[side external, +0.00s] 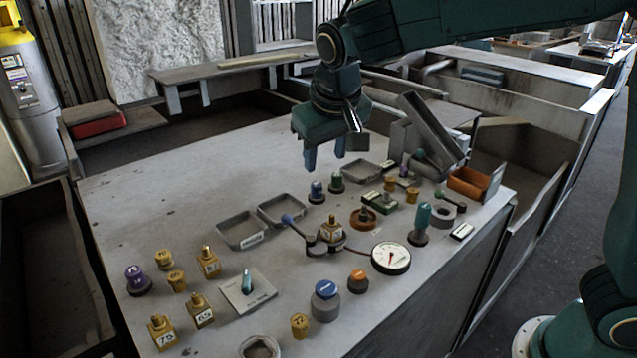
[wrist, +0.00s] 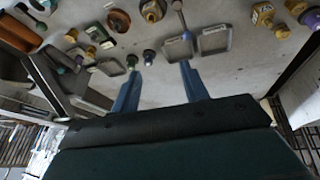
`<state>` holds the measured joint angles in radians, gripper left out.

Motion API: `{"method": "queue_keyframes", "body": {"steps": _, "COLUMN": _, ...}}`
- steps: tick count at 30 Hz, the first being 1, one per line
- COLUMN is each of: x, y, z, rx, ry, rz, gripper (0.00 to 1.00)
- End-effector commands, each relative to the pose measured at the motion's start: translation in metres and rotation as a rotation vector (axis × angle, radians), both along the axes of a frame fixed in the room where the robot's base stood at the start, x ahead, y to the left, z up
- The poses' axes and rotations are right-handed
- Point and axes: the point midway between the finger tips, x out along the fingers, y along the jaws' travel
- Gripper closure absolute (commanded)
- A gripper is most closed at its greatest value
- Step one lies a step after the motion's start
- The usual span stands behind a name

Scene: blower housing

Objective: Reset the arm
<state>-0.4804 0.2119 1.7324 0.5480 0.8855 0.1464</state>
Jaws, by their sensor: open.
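My gripper (side external: 325,158) hangs above the far part of the grey bench, its blue fingers pointing down, apart and empty. In the wrist view its two blue fingers (wrist: 160,85) show spread, with nothing held between them. My dark green arm reaches in from the upper right of the side view. A blue-topped knob (side external: 317,192) and a green-topped knob (side external: 336,182) stand on the bench below and near the fingers, not touching them.
The bench (side external: 200,190) carries trays (side external: 242,230), several brass numbered pieces (side external: 162,330), a dial gauge (side external: 390,258), a blue-handled lever (side external: 290,220) and an orange bin (side external: 468,183). A tilted grey trough (side external: 432,128) rises right of the gripper. The bench's far left is clear.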

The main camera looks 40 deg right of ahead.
Motion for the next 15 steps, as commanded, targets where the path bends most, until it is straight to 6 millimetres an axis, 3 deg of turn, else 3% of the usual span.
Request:
{"method": "queue_keyframes", "body": {"steps": 6, "x": -0.039, "y": -0.042, "z": 0.023, "rx": 0.036, "ry": -0.013, "rz": 0.024, "gripper": 0.55}}
{"method": "queue_keyframes", "body": {"steps": 15, "x": -0.102, "y": -0.083, "z": 0.037, "rx": 0.077, "ry": -0.035, "rz": 0.066, "gripper": 0.55}}
